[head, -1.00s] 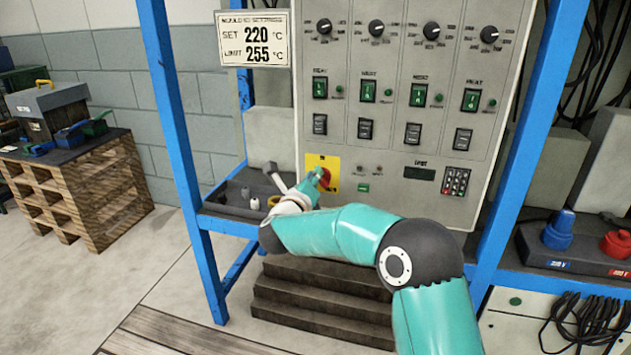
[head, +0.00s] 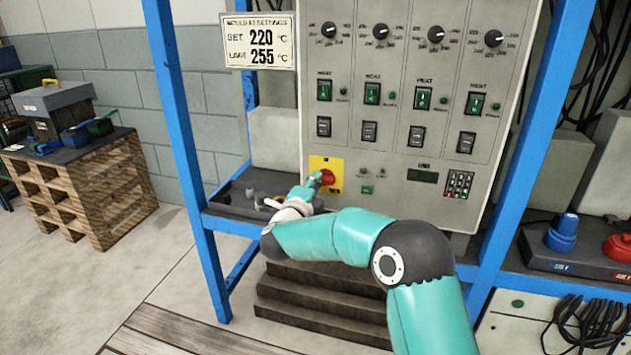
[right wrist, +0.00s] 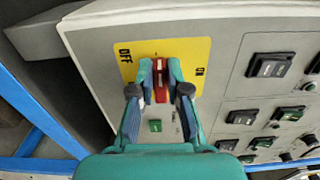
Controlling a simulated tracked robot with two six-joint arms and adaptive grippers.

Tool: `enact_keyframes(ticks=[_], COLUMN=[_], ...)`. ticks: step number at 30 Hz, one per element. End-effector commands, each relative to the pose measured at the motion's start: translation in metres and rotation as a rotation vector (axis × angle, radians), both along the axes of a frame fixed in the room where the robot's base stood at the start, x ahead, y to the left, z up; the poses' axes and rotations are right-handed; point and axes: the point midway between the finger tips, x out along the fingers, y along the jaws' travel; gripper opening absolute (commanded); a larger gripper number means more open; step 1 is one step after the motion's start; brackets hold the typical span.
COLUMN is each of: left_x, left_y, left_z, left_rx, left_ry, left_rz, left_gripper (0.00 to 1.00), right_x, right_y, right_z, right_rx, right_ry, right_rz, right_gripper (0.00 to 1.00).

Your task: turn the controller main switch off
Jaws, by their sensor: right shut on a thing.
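The controller main switch is a red rotary handle (head: 327,177) on a yellow plate (head: 319,162) at the lower left of the grey control panel. In the right wrist view the handle (right wrist: 160,80) runs up and down the picture on the yellow plate (right wrist: 185,50). The word OFF is left of it and ON is right. I cannot tell which word it points to. My right gripper (head: 318,179) is shut on the handle, one finger on each side in the right wrist view (right wrist: 160,86). The fingers partly cover it. My left gripper is out of view.
A shelf tray (head: 240,195) with small parts lies below left. Dark steps (head: 320,295) are below.

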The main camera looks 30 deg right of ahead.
Motion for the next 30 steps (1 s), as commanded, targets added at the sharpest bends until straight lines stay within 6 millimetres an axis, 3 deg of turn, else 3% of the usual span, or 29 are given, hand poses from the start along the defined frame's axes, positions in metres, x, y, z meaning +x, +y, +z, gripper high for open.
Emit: enact_keyframes(ticks=[18, 19, 23, 30], left_x=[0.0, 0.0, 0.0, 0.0], left_y=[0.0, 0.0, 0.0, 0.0], left_z=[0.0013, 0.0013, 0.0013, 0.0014], left_rx=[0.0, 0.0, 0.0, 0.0], left_ry=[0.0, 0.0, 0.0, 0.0], left_rz=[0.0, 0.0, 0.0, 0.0], left_gripper=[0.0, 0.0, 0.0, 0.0], right_x=[0.0026, 0.0026, 0.0019, 0.0008], right_y=[0.0053, 0.0053, 0.0041, 0.0018], right_z=[-0.0039, -0.004, -0.0034, -0.0022], right_rx=[-0.032, -0.032, -0.032, -0.031], right_ry=[0.045, 0.045, 0.043, 0.039], right_rz=[0.016, 0.016, 0.012, 0.006], right_gripper=[0.0, 0.19, 0.4, 0.41])
